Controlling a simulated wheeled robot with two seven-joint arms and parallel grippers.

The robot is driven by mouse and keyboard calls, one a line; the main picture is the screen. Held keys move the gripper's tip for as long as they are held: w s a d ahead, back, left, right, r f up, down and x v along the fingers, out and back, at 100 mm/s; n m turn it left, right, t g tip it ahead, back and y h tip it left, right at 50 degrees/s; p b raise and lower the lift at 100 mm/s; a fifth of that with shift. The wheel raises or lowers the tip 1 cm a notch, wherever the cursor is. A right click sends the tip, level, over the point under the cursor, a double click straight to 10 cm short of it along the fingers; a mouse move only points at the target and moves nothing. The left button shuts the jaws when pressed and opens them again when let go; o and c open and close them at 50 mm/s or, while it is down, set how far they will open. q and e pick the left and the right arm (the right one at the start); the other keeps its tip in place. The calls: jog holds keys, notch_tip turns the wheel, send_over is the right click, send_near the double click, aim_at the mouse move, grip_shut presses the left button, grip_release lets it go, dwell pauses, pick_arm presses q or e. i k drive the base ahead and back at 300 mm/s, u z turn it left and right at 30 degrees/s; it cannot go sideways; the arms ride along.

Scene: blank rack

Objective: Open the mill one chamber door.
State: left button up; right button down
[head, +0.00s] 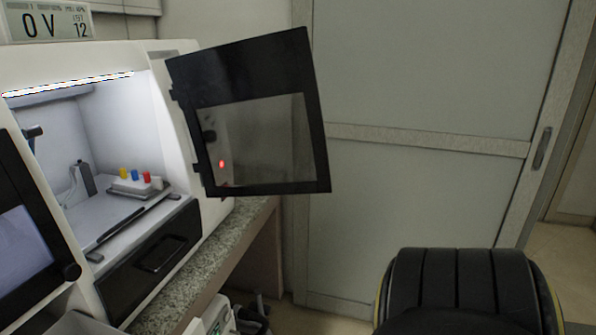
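A white milling machine (130,52) stands on the counter at the left. Its black-framed chamber door (240,75) with a clear window is swung wide open to the right, attached at the right side of the opening. The lit chamber (120,115) is exposed; inside is a small grey block (135,187) with yellow, blue and red pieces on top. No label naming the mill is readable. Neither of my grippers shows in this view.
A black-framed panel with a pale window (25,245) is at the left edge. A granite counter (225,235) runs under the machine. A digital display (45,22) is at top left. A grey sliding door (420,70) fills the back. A black ribbed rounded shape (460,290) fills the lower right.

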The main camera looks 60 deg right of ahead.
aim_at(279, 63)
jog(key=k, duration=0.8)
jog(key=z, duration=0.95)
jog(key=i, duration=0.5)
jog(key=z, duration=0.05)
